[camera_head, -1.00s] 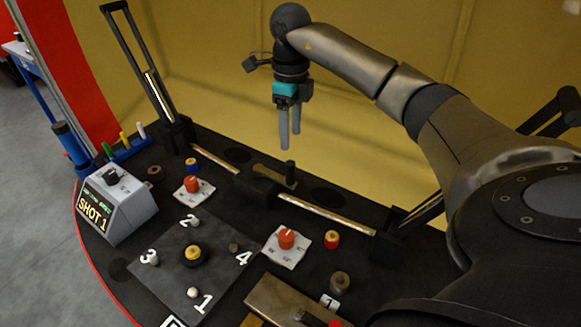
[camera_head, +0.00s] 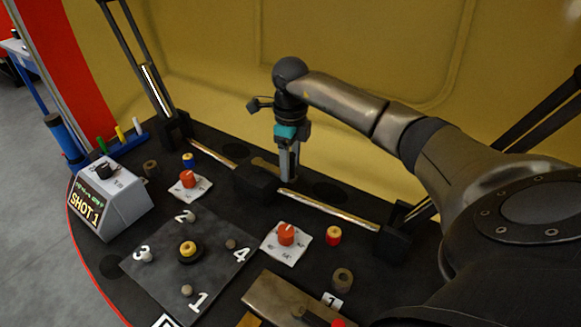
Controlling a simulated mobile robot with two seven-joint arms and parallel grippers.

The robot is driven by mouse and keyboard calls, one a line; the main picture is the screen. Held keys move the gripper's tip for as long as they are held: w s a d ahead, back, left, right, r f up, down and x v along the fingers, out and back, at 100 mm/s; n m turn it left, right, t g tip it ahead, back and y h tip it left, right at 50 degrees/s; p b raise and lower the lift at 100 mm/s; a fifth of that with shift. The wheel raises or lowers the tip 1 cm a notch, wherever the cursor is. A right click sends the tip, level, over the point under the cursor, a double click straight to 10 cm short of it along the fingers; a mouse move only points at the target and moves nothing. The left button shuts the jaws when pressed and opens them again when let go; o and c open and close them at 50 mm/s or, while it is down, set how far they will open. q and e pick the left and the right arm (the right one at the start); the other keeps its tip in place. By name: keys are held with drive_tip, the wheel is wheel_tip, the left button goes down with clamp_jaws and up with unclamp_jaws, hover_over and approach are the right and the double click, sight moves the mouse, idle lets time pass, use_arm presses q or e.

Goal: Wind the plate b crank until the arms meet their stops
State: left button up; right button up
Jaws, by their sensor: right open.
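The crank shows as a black gearbox (camera_head: 257,183) in the middle of a shiny shaft (camera_head: 328,209), with a brownish crank arm (camera_head: 264,164) behind it. Its upright black handle is hidden behind my right gripper. My right gripper (camera_head: 289,178) points straight down at the handle's place, fingers open; whether they touch the handle cannot be told. Two black arms rise from the shaft's ends, the left arm (camera_head: 133,60) and the right arm (camera_head: 541,108), both tilted up. My left gripper is not in view.
A numbered plate (camera_head: 163,271) with small posts and a yellow knob (camera_head: 189,250) lies in front. A SHOT 1 console (camera_head: 118,200) stands at left. A yellow wall is behind.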

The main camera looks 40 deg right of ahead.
drive_tip(key=shift+f, duration=0.3)
clamp_jaws()
idle(0.4)
idle(1.0)
